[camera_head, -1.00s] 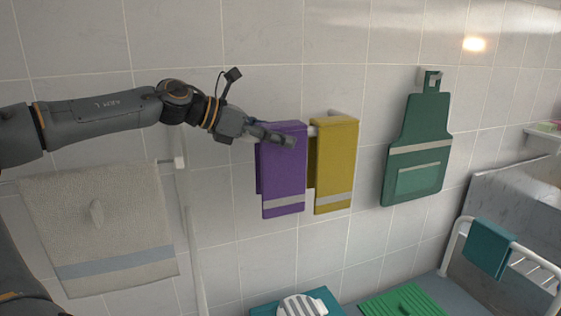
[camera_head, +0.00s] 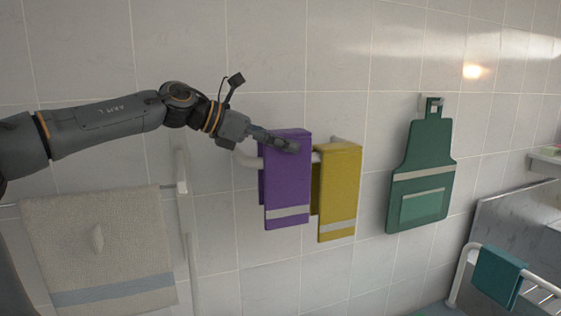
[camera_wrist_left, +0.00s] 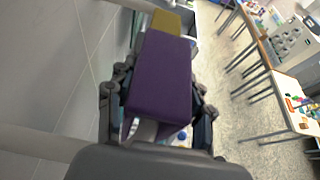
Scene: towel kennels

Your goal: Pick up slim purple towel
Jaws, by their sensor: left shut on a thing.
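The slim purple towel (camera_head: 287,190) hangs folded over a white wall rail, with a pale stripe near its lower edge. My left gripper (camera_head: 285,144) is at the towel's top and shut on it. In the left wrist view the purple towel (camera_wrist_left: 160,80) fills the space between the two gripper fingers (camera_wrist_left: 158,105), one on each side. Part of the rail shows left of the towel; the rest behind it is hidden. My right gripper is not in view.
A yellow towel (camera_head: 338,195) hangs close to the right of the purple one. A green apron (camera_head: 422,175) hangs from a hook farther right. A beige towel (camera_head: 95,240) hangs at left. A teal towel (camera_head: 497,275) lies over a white rail at lower right.

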